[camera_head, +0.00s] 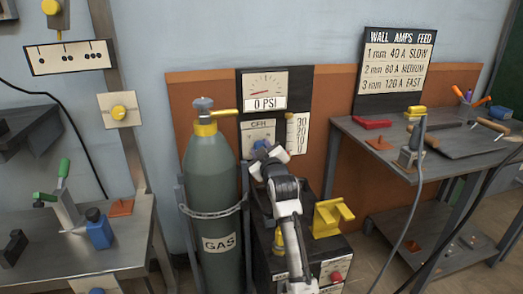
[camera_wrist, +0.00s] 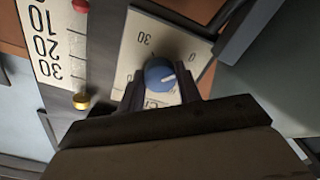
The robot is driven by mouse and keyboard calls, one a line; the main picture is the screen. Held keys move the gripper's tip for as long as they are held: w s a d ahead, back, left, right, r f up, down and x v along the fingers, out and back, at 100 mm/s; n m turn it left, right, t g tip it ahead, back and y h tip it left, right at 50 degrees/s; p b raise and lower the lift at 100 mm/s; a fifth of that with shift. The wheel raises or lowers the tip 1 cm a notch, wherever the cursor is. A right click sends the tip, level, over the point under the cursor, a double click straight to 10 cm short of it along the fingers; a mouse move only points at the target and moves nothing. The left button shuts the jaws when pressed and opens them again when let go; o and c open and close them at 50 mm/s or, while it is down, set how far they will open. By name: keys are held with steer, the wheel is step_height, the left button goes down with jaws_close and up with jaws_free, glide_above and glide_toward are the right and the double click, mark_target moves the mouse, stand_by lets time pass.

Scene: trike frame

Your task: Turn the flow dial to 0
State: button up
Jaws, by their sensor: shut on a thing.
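In the head view the dial (camera_head: 261,145) is mostly hidden behind my gripper (camera_head: 265,154). My gripper (camera_wrist: 160,85) is shut on the dial, one finger at each side. The flow scale (camera_head: 297,132), marked 30 to 0, stands right of the plate; its red marker (camera_wrist: 81,5) shows in the wrist view.
A pressure gauge (camera_head: 264,90) reading 0 PSI sits above the dial. A green gas cylinder (camera_head: 211,190) with a yellow valve stands close on the left. Benches stand at both sides.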

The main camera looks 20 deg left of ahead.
steer(key=o, duration=1)
steer(key=v, duration=1.3)
steer(key=shift+s+d, duration=0.25)
steer(key=shift+s, duration=0.1)
